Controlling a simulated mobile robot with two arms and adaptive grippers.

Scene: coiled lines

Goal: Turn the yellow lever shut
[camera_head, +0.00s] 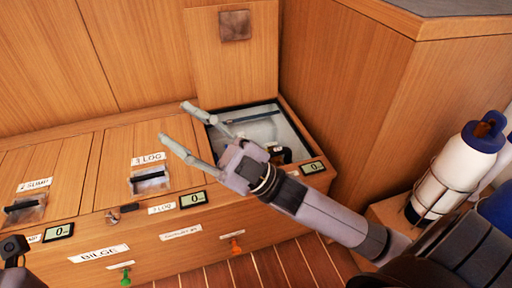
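I see no clearly yellow lever in this view. A small orange lever (235,246) sticks out low on the bench front, under a white label. A green lever (126,277) sits further left, under the BILGE label (98,254). My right gripper (175,122) is open and empty, its two pale fingers spread over the wooden bench top, beside the open compartment (292,118). My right wrist hides part of that compartment, where a pale inside and a dark fitting show. My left gripper's fingers are not visible.
The compartment's raised lid (232,65) stands behind it. Closed hatches with black handles (150,178) lie left. Small displays (193,199) line the front edge. A white bottle (452,172) in a wire holder stands right, near a wooden cabinet (375,85). Striped floor (290,265) is clear.

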